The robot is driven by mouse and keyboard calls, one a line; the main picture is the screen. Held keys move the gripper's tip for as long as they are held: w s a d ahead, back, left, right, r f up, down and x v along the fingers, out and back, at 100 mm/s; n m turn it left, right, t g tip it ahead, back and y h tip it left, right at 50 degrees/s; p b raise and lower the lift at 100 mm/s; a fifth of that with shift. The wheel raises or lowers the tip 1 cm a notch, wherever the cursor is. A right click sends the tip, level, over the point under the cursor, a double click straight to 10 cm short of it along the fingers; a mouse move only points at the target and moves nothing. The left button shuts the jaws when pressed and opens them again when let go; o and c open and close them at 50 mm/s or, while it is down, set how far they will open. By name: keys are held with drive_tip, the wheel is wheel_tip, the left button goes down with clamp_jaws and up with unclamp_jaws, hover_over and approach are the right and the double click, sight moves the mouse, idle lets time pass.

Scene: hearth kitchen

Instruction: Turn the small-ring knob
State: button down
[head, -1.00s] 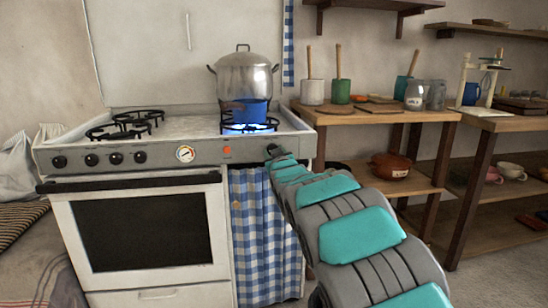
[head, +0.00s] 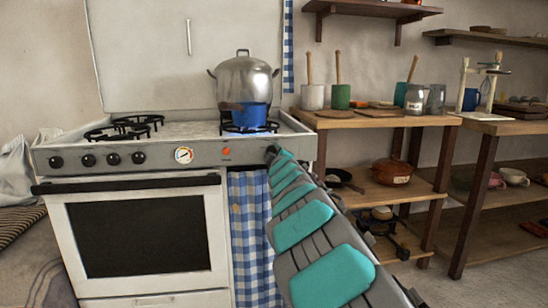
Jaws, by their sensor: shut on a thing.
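The white stove's front panel (head: 120,157) carries several black knobs at left, one of them the dark knob (head: 138,157), then a round dial (head: 184,155) and an orange button (head: 226,151). My gripper (head: 271,152) is at the panel's right end, small and dark at the far end of my arm. It is shut on a knob there, which it and my arm mostly hide. The knob's turn angle cannot be seen.
The left burners (head: 124,128) are bare. A checked blue curtain (head: 250,235) hangs below the panel. A wooden shelf table (head: 375,120) with jars and mugs stands right of my arm.

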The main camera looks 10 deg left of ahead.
drive_tip(key=shift+n, duration=0.4)
drive_tip(key=shift+c, duration=1.8)
unclamp_jaws()
drive_tip(key=shift+a, duration=0.1)
drive_tip(key=v, duration=0.8)
drive_tip(key=shift+w, duration=0.1)
